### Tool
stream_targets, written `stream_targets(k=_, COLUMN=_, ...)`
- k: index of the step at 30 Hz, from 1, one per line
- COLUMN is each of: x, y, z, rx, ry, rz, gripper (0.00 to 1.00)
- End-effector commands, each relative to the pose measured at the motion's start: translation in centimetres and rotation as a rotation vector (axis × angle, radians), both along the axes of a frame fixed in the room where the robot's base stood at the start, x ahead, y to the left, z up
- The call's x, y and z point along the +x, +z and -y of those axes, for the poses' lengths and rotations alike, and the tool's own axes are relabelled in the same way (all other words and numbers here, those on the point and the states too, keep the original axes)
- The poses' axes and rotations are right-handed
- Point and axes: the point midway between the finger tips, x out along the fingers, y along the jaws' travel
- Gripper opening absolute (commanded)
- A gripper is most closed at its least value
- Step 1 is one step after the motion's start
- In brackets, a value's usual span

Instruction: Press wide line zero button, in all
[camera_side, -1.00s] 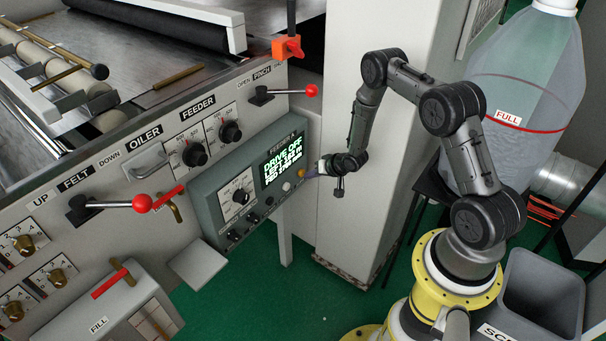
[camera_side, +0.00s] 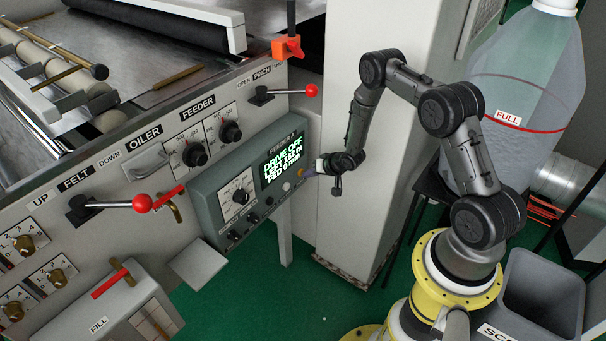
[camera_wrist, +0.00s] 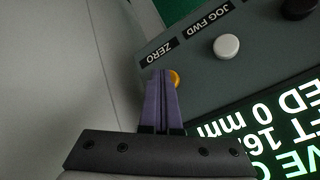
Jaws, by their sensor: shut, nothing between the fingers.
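The zero button (camera_wrist: 175,79) is a small yellow-orange knob beside the label "ZERO" on the grey-green console. In the wrist view my fingertips partly cover it. It shows small in the side view (camera_side: 301,173), at the console's right end. My gripper (camera_wrist: 161,74) is shut and empty, its purple fingers together right at the button. Whether they touch or press it I cannot tell. My gripper (camera_side: 314,172) also shows in the side view at the console's right edge. The display (camera_side: 283,160) reads "DRIVE OFF", a "LEFT" line in metres, and "FED 0 mm".
The white button (camera_wrist: 227,46) labelled "JOG FWD" sits near the zero button. A dial (camera_side: 238,197) and small knobs are left of the display. A red-knobbed lever (camera_side: 310,91) is above the console. A pale column (camera_side: 375,70) stands behind my arm.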

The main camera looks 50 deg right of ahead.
Motion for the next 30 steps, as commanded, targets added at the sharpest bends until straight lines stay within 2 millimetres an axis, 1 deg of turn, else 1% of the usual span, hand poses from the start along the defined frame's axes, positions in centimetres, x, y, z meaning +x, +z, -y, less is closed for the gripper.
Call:
stream_targets(k=7, x=-0.1, y=0.1, z=0.1, rx=-0.001, ry=-0.001, rz=0.003, gripper=0.0)
stream_targets(k=16, x=-1.5, y=0.1, z=0.1, rx=0.0, ry=-0.002, rz=0.002, gripper=0.0)
stream_targets(k=26, x=-1.7, y=0.1, z=0.1, rx=-0.001, ry=0.0, rz=0.001, gripper=0.0)
stream_targets(k=30, x=-2.6, y=0.0, z=0.0, rx=0.001, ry=-0.001, rz=-0.001, gripper=0.0)
